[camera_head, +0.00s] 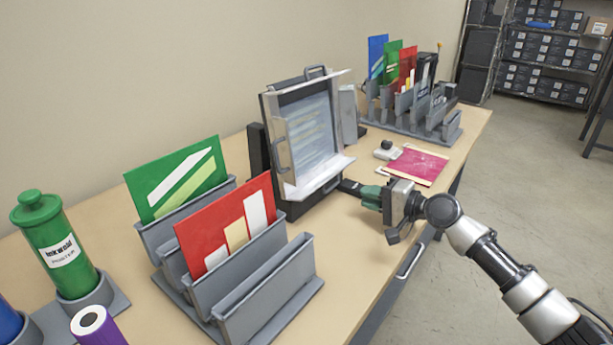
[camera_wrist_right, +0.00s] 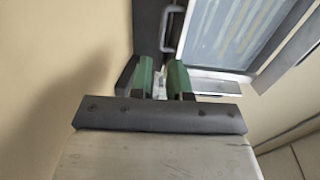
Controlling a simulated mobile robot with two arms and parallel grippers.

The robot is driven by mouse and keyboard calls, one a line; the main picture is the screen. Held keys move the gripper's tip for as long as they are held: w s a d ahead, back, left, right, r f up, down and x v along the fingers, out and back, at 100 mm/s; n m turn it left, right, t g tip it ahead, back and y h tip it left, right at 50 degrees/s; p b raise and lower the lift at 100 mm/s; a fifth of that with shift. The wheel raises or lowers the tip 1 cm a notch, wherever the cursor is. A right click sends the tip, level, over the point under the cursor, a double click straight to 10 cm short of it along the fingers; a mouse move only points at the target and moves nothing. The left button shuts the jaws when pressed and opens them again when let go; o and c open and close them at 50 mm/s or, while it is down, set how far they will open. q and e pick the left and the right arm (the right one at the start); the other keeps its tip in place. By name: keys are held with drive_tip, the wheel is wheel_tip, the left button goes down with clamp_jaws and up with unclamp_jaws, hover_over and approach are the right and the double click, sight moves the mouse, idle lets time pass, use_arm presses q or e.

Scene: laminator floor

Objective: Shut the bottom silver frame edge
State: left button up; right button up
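The dark display frame (camera_head: 273,118) stands upright on the table, with a pale sheet behind a clear cover. Its bottom silver edge (camera_head: 325,178) sticks out toward the front, tilted away from the frame face. The silver top and right edges also appear swung out. My right gripper (camera_head: 358,190) is low at the frame's lower right, just below the bottom edge; contact cannot be told. In the right wrist view, its green fingers (camera_wrist_right: 161,78) stand a narrow gap apart with nothing clearly held. The frame face (camera_wrist_right: 225,35) fills the upper right there. My left gripper is not in view.
A grey rack with green and red boards (camera_head: 226,232) stands in front of the frame. A second rack (camera_head: 447,133) is behind it. A pink sheet (camera_head: 418,164) and a small grey device (camera_head: 387,152) lie right. A green canister (camera_head: 58,245) stands left.

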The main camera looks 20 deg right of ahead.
sight(333, 185)
drive_tip(key=shift+w+a+r, duration=0.15)
drive_tip(key=shift+w, duration=0.15)
drive_tip(key=x, duration=1)
drive_tip(key=shift+p, duration=0.35)
drive_tip(key=shift+s, duration=0.1)
drive_tip(key=shift+c, duration=0.3)
clamp_jaws()
